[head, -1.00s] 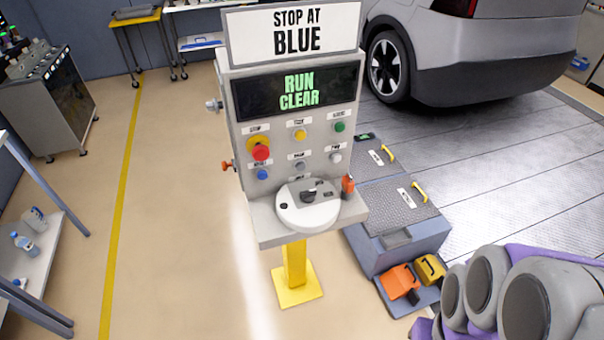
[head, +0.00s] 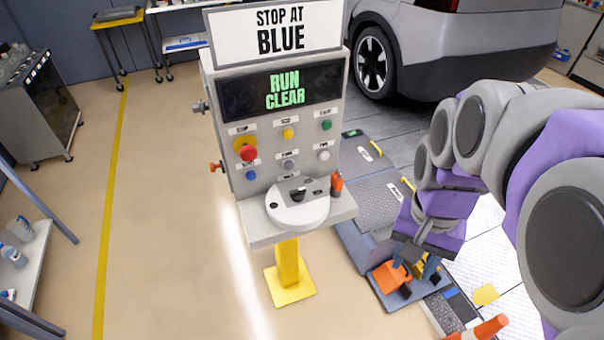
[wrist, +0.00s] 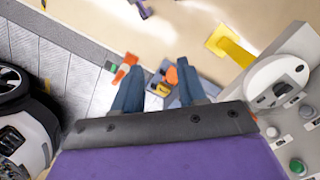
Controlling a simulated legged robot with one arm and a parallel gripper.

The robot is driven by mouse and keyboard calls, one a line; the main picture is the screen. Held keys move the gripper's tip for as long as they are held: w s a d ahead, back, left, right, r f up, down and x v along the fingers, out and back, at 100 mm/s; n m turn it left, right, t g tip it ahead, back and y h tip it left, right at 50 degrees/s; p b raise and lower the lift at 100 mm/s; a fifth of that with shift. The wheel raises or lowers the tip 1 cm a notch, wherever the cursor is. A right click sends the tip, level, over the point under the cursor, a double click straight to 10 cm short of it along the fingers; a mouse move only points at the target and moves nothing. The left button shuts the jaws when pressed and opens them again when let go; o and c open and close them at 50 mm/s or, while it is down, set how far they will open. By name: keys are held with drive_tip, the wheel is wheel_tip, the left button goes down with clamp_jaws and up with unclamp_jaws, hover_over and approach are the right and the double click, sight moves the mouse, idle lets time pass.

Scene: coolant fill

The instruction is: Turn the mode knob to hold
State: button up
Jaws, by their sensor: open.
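The mode knob is a black knob (head: 298,194) on a round white dial (head: 300,212) at the front of the grey control panel (head: 285,140). The dial also shows at the right of the wrist view (wrist: 277,84). The dial's small labels are too small to read. My gripper (head: 413,268) is right of the panel and lower in the picture, apart from the knob. In the wrist view its two blue fingers (wrist: 158,98) are spread with nothing between them.
The sign reads "STOP AT BLUE" and the display (head: 283,91) reads "RUN CLEAR". Coloured buttons and a red mushroom button (head: 248,153) sit above the dial. An orange item (head: 337,183) stands beside it. An orange cone (head: 487,329) stands lower right; a car (head: 450,50) is behind.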

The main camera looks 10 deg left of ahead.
drive_tip(key=w+a+r+m, duration=0.2)
drive_tip(key=w+a, duration=0.2)
drive_tip(key=w, duration=0.6)
drive_tip(key=m+t, duration=0.1)
drive_tip(key=m, duration=0.5)
hover_over(297, 189)
wheel_tip(297, 189, down, 5)
wheel_tip(297, 189, down, 18)
drive_tip(key=b, duration=0.3)
drive_tip(key=shift+d+r+b, duration=0.1)
drive_tip(key=shift+r+b, duration=0.15)
drive_tip(key=shift+b, duration=0.1)
clamp_jaws()
drive_tip(key=shift+r, duration=0.1)
